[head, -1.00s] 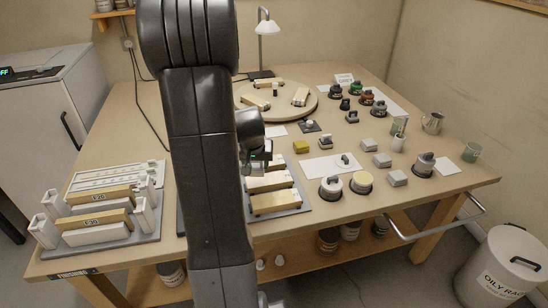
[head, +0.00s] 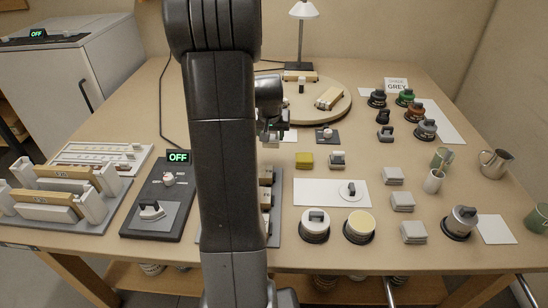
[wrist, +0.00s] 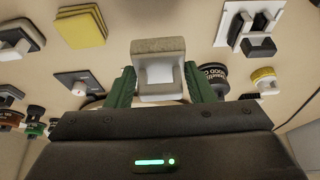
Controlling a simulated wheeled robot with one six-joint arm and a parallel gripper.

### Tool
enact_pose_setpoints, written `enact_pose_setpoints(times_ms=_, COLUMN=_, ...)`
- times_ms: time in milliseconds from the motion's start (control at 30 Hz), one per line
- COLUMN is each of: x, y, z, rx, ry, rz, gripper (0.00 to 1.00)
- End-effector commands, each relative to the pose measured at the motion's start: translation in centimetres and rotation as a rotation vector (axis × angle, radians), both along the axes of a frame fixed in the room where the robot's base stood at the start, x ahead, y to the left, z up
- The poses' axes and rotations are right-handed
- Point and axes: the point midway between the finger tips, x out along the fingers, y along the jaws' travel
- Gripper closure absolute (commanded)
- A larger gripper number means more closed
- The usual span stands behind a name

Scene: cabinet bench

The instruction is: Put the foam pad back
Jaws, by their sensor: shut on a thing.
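My gripper (wrist: 158,90) has green fingers closed on both sides of a small pale grey block with a rough beige-grey edge, which I take to be the foam pad (wrist: 160,74). In the head view my gripper (head: 271,137) holds it above the bench, in front of the round turntable, left of the small dark plate with a pale knob. My arm hides part of the bench below it. The underside of the held block is not visible.
A white sheet (head: 310,194) bears a small black-handled piece. The round turntable (head: 342,111) is behind; a switch box (head: 162,203) is at left.

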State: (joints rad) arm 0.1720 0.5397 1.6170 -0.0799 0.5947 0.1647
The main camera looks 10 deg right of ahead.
Motion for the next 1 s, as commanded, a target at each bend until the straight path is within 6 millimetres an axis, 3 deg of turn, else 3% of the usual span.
enact_pose_setpoints(times_ms=100, x=-0.1, y=0.0, z=-2.6, rx=0.000, ry=0.005, rz=0.001, gripper=0.70)
enact_pose_setpoints(times_ms=367, x=-0.1, y=0.0, z=-4.9, rx=-0.001, ry=0.002, rz=0.001, gripper=0.70)
enact_pose_setpoints(times_ms=567, x=-0.1, y=0.0, z=-7.7, rx=0.001, ry=0.003, rz=0.000, gripper=0.70)
enact_pose_setpoints(times_ms=967, x=0.0, y=0.0, z=-8.4, rx=0.000, ry=0.000, rz=0.000, gripper=0.70)
enact_pose_setpoints(times_ms=1000, x=0.0, y=0.0, z=-8.2, rx=0.000, ry=0.000, rz=0.000, gripper=0.44)
